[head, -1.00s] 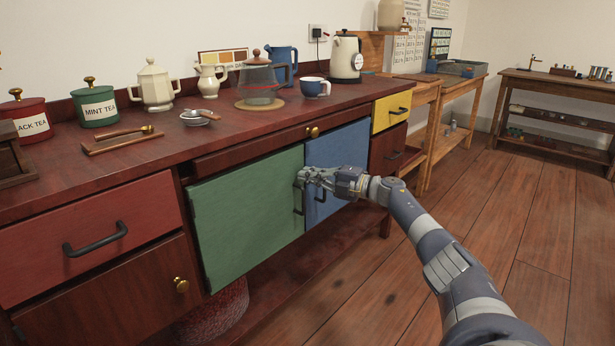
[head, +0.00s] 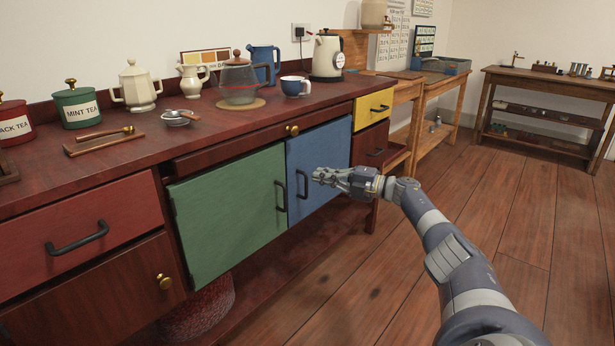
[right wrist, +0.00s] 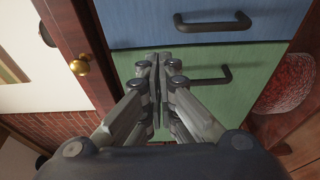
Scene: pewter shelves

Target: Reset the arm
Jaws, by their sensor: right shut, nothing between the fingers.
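My right arm (head: 450,255) comes in from the lower right of the head view. My right gripper (head: 320,176) is shut and empty, in front of the blue cabinet door (head: 325,150). In the right wrist view the fingers of the right gripper (right wrist: 157,62) are together, with the green door (right wrist: 260,65) and its dark handle (right wrist: 212,77) beyond them. The green door (head: 225,205) and the blue door both look closed, or nearly so. My left gripper is in neither view.
The dark red counter holds a glass coffee pot (head: 240,80), a blue and white cup (head: 295,86), a kettle (head: 327,57), a mint tea canister (head: 77,106) and other ware. A red drawer (head: 75,230) is at the left. The wooden floor (head: 500,225) at the right is clear.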

